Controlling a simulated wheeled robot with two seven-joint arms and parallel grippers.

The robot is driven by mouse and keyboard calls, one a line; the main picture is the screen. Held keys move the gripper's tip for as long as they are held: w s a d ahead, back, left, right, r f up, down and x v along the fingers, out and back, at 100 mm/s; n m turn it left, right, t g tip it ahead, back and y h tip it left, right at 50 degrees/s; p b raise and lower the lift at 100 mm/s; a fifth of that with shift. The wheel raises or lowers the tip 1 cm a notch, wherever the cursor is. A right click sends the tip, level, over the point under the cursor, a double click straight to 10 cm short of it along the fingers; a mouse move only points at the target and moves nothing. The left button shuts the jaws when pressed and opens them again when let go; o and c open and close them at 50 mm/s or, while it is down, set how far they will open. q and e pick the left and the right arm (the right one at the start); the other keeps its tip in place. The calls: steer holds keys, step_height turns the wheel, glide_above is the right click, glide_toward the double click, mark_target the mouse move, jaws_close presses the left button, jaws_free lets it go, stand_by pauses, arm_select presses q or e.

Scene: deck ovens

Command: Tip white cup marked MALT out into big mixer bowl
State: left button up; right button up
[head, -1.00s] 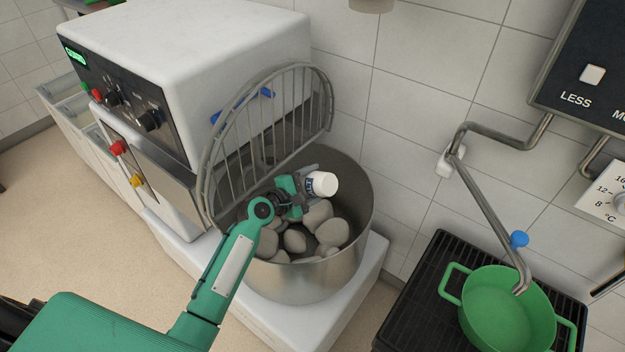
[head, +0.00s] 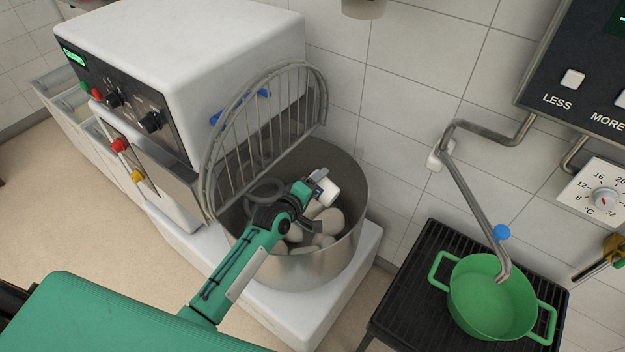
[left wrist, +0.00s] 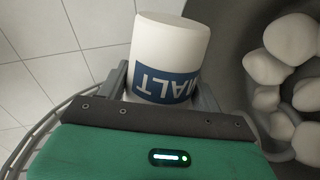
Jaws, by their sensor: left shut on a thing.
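The white cup with a blue MALT label (left wrist: 168,55) is between the fingers of my left gripper (left wrist: 165,88), which is shut on it. In the head view the cup (head: 326,190) is tilted over the big mixer bowl (head: 345,235), with my left gripper (head: 312,190) beside it, partly hiding it. The steel bowl holds several pale rounded lumps (head: 328,222), which also show in the left wrist view (left wrist: 290,40). The cup's mouth and contents cannot be made out. My right gripper is not in view.
The raised wire guard (head: 265,130) stands at the bowl's back left, against the white mixer body (head: 190,60). A dark hook (head: 264,190) is inside the bowl. To the right, a green pot (head: 490,300) stands on a black grate under a bent steel tap pipe (head: 478,200).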

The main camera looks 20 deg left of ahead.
arm_select(q)
steer(key=shift+s+d+m+y, duration=0.1)
steer(key=shift+d+m+y, duration=0.1)
steer(key=shift+m, duration=0.3)
steer(key=shift+d+m+y, duration=0.1)
steer(key=shift+m+y, duration=0.1)
steer(key=shift+m, duration=0.3)
steer(key=shift+s+d+f+m+t+b, duration=0.15)
steer(key=shift+m+t+b, duration=0.35)
steer(key=shift+m+b, duration=0.45)
steer(key=shift+d+m+y+b, duration=0.25)
steer(key=shift+m+y+b, duration=0.15)
steer(key=shift+m+b, duration=0.6)
steer(key=shift+r+m+t+p, duration=0.3)
steer(key=shift+r+m+p, duration=0.35)
steer(key=shift+r+m, duration=0.15)
steer(key=m, duration=0.1)
steer(key=r+m, duration=0.1)
steer(key=m, duration=0.1)
steer(key=shift+a+r+t+y, duration=0.15)
steer(key=shift+r+t+y, duration=0.05)
steer(key=shift+t+y, duration=0.2)
steer(key=m, duration=0.1)
steer(key=r+m, duration=0.1)
steer(key=m, duration=0.1)
steer(key=shift+a+r+t, duration=0.1)
steer(key=shift+r+t, duration=0.2)
steer(key=shift+t, duration=0.1)
